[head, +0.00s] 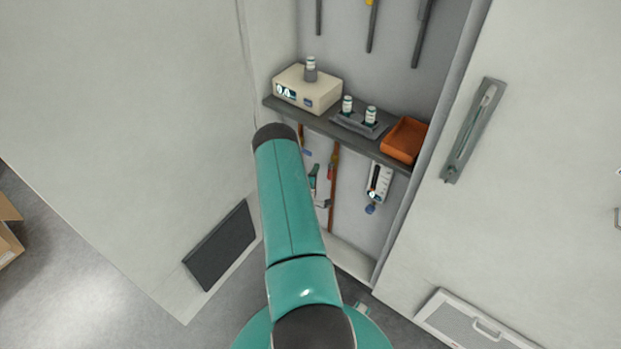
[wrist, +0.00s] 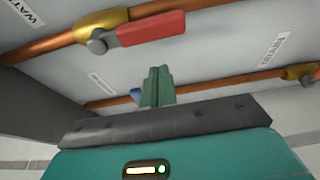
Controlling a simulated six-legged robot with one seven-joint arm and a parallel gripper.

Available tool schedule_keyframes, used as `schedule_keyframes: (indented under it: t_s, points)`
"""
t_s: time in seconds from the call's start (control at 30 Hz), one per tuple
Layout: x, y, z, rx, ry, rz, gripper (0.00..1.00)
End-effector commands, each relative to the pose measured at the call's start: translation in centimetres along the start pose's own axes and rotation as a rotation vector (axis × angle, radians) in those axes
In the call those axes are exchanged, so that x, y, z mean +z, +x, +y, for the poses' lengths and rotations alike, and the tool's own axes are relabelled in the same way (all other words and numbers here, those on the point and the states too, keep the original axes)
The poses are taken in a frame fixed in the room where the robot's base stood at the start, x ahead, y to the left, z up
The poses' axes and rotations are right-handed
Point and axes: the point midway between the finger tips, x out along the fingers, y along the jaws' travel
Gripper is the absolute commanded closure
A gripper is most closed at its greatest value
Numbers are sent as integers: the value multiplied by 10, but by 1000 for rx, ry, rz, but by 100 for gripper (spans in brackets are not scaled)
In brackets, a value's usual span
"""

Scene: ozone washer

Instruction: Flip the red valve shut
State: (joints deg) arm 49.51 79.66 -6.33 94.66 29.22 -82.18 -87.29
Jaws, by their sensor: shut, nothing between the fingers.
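The red valve handle (wrist: 152,29) shows near the top of the wrist view. It lies roughly along its copper pipe and joins a brass valve body (wrist: 102,24) by a grey nut. In the head view the red handle (head: 331,172) shows small beside an upright pipe under the shelf. My gripper (wrist: 157,72) has its green fingers together and empty. In the wrist view the fingertips are below the red handle, with a gap in the picture; I cannot tell the depth. In the head view my gripper (head: 314,172) is just left of the handle, partly behind my arm.
A blue handle (wrist: 136,95) is partly hidden behind the fingers on a second pipe. Another brass valve (wrist: 301,72) is at right. Above, a shelf (head: 300,117) holds a cream device (head: 318,92), a vial rack (head: 345,122) and an orange tray (head: 404,139). Cabinet walls flank the recess.

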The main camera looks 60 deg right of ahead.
Motion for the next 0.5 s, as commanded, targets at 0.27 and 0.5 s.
schedule_keyframes:
  t_s: [0.27, 0.5]
  points:
    - [29, -12, -2, -5, -1, -2, 100]
    - [30, -13, -1, -4, -1, 0, 100]
